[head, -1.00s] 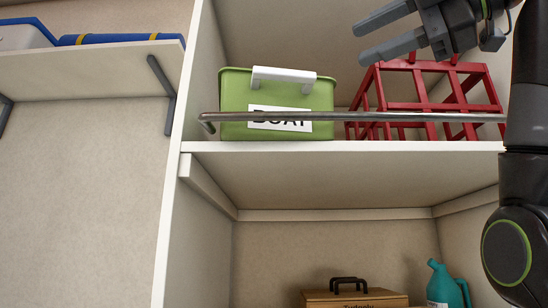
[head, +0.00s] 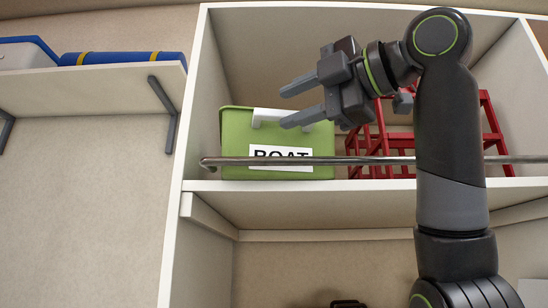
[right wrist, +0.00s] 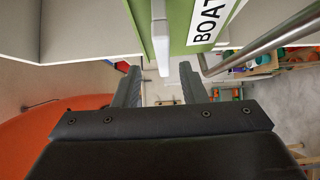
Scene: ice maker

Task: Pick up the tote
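The tote (head: 236,132) is a green box with a white label reading BOAT and a white handle (head: 262,116) on top. It stands on the upper shelf behind a metal rail. My right gripper (head: 284,106) is open in front of and near the handle, its fingers pointing left and partly covering the handle's right side. In the right wrist view the white handle (right wrist: 161,40) and green tote (right wrist: 182,22) lie ahead of the two spread fingers (right wrist: 157,82), with nothing between the fingertips. My left gripper is not in view.
The metal rail (head: 350,160) runs across the shelf front. A red frame rack (head: 490,130) stands right of the tote, partly behind my right arm. A white upright panel (head: 190,120) bounds the compartment at left. Blue items (head: 120,58) lie on another shelf at left.

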